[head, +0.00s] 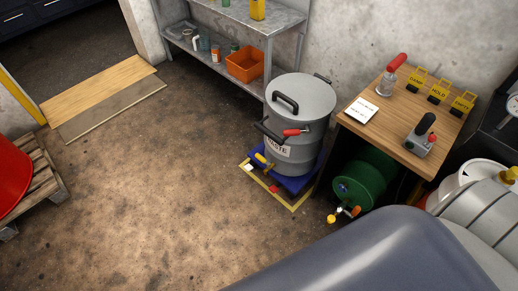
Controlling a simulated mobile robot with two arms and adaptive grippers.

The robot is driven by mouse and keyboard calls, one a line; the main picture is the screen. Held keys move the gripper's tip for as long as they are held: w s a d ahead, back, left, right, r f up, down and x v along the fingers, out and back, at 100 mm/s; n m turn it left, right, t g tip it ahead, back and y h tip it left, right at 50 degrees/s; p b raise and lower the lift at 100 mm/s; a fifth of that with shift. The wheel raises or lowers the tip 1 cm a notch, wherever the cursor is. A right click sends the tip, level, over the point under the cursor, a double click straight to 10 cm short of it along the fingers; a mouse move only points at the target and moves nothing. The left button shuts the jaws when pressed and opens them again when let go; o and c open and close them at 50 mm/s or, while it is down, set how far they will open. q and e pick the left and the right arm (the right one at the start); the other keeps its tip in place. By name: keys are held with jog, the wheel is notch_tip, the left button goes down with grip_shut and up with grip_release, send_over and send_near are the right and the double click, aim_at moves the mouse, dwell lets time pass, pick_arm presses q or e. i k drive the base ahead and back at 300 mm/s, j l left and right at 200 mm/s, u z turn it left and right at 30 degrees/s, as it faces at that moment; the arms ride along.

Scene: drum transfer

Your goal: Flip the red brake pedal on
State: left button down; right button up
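A small red pedal (274,189) shows at the front edge of a blue dolly (305,178), low near the floor. It is too small to tell whether it is up or pressed down. The dolly stands within a yellow floor outline (293,208). A grey steel drum (303,105) with a lidded top and a label stands upright on the dolly. A red-handled lever (296,132) sits on the drum's side. Neither of my grippers is in view.
A wooden table (412,140) with a control stick box (420,140) stands right of the drum, a green drum (365,180) below it. A metal shelf (240,75) stands behind. A wooden ramp (105,90) and pallet (40,190) are left. The middle floor is clear.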

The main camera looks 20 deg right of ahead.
aim_at(274, 189)
jog(key=z, duration=0.95)
